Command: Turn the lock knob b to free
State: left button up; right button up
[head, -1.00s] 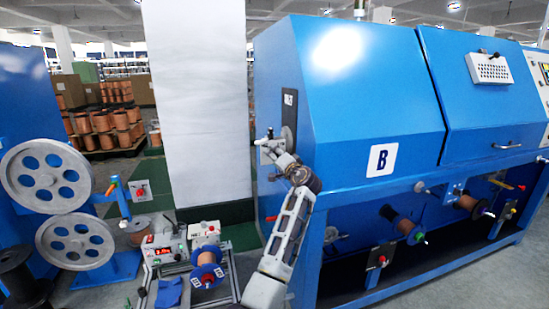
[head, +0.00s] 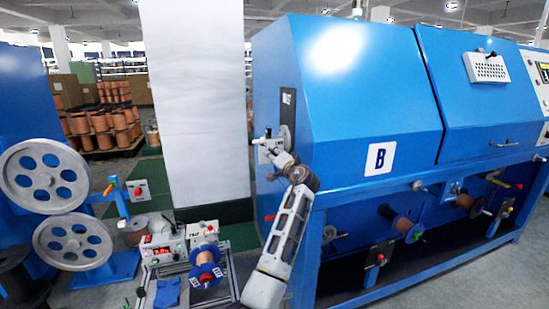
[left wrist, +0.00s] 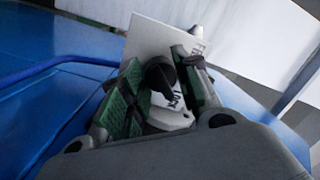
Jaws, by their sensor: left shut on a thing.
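The lock knob b (left wrist: 160,76) is a dark, rounded knob in front of a white plate (left wrist: 150,38) on the blue machine marked B. Letters show on the plate near FREE and LOCK, partly covered by my fingers. My left gripper (left wrist: 162,88) has its green-padded fingers on either side of the knob and is shut on it. In the head view my left gripper (head: 268,149) is at the left end face of machine B (head: 345,95), small and hard to make out. The knob's exact angle cannot be told. My right gripper is out of view.
A white pillar (head: 205,100) stands left of the machine. A small bench rig with a copper spool (head: 205,256) and a blue cloth (head: 167,292) lies below left. Grey pulleys (head: 45,175) stand at the far left. Spools on the machine's lower bay are to the right.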

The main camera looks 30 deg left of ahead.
pick_arm(q)
jog(key=n+h+b, duration=0.1)
jog(key=n+b, duration=0.1)
jog(key=n, duration=0.3)
jog(key=n+b, duration=0.2)
jog(key=n, duration=0.4)
jog(key=shift+d+n+h, duration=0.1)
jog(key=shift+n+h, duration=0.2)
jog(key=shift+h, duration=0.1)
jog(key=n+b, duration=0.1)
jog(key=n, duration=0.3)
jog(key=shift+t+b, duration=0.35)
jog(key=shift+t, duration=0.05)
jog(key=shift+n, duration=0.3)
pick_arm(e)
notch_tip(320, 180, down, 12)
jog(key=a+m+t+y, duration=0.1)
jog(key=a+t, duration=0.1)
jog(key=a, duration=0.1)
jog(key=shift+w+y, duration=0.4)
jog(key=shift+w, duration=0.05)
pick_arm(q)
jog(key=shift+r+h, duration=0.1)
jog(key=shift+h, duration=0.2)
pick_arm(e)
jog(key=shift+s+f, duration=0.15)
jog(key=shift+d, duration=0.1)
